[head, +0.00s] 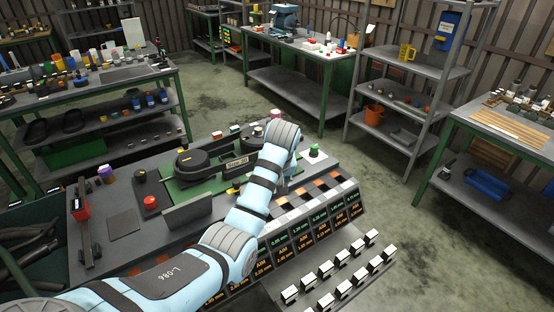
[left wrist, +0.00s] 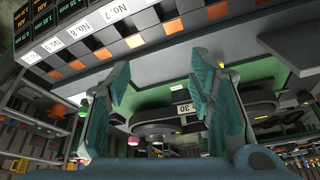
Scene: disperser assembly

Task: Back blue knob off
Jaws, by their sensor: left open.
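I cannot make out a blue knob in either view; my left arm covers part of the middle of the bench in the head view. The grey workbench (head: 122,246) carries a green device with black round parts (head: 195,162) and a label plate. My left gripper (left wrist: 162,80) shows in the left wrist view with its two teal fingers apart and nothing between them. Beyond the fingers are a black round part (left wrist: 158,131) and a plate reading 30 (left wrist: 184,108). In the head view the gripper's fingers are hidden behind my wrist. My right gripper is not in view.
A red knob (head: 150,202), a purple knob (head: 105,174) and a green knob (head: 314,151) stand on the bench. Display panels (head: 305,242) and several white-topped blocks (head: 326,269) line its front. Metal shelves (head: 408,75) and other tables stand behind, with open floor between.

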